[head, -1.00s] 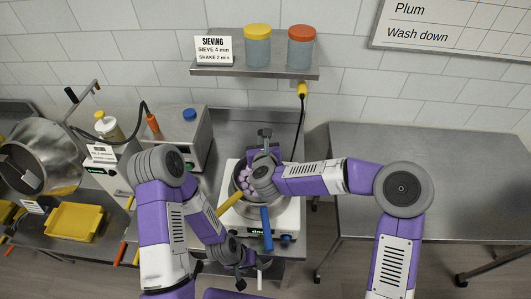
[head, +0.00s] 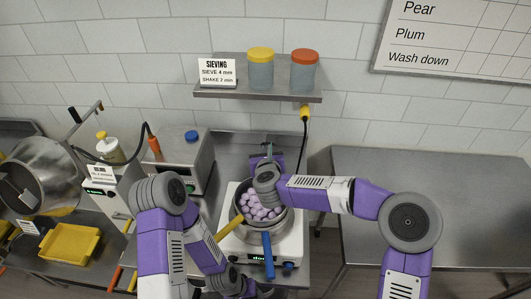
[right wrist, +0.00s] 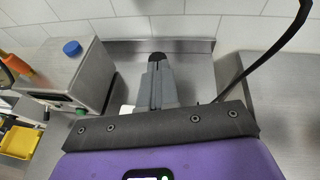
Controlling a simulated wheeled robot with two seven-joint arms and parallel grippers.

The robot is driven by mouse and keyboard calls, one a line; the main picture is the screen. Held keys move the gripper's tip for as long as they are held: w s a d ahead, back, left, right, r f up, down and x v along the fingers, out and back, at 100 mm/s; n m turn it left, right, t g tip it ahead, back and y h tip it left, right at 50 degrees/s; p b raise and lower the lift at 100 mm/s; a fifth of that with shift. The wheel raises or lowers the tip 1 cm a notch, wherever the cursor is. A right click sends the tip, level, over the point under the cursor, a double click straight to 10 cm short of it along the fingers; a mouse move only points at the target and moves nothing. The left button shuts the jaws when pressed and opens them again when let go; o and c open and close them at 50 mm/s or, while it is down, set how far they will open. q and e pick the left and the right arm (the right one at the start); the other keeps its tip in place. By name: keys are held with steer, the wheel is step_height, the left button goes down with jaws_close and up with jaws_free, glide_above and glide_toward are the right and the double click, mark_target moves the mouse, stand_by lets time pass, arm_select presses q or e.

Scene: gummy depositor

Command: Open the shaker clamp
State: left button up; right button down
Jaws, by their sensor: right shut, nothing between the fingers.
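The shaker is a white base (head: 240,250) with a round steel pan (head: 240,213) holding several lilac balls. A yellow handle (head: 231,226) and a blue handle (head: 267,255) stick out at its front. My right gripper (head: 268,150) is behind the pan, pointing toward the wall; my wrist covers part of the pan's rear rim. In the right wrist view its grey fingers (right wrist: 157,85) are together and empty, with a black rounded end at the tip. I cannot make out the shaker clamp.
A grey box with a blue cap (head: 191,135) stands left of the shaker. A shelf (head: 257,93) with two jars hangs behind, with a black cable (head: 304,135) below it. A yellow tray (head: 70,243) lies at the left. The steel table (head: 430,190) at the right is clear.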

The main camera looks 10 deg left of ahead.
steer(key=b+v, duration=0.1)
steer(key=v, duration=0.6)
steer(key=shift+s+b, duration=0.25)
steer(key=shift+b, duration=0.1)
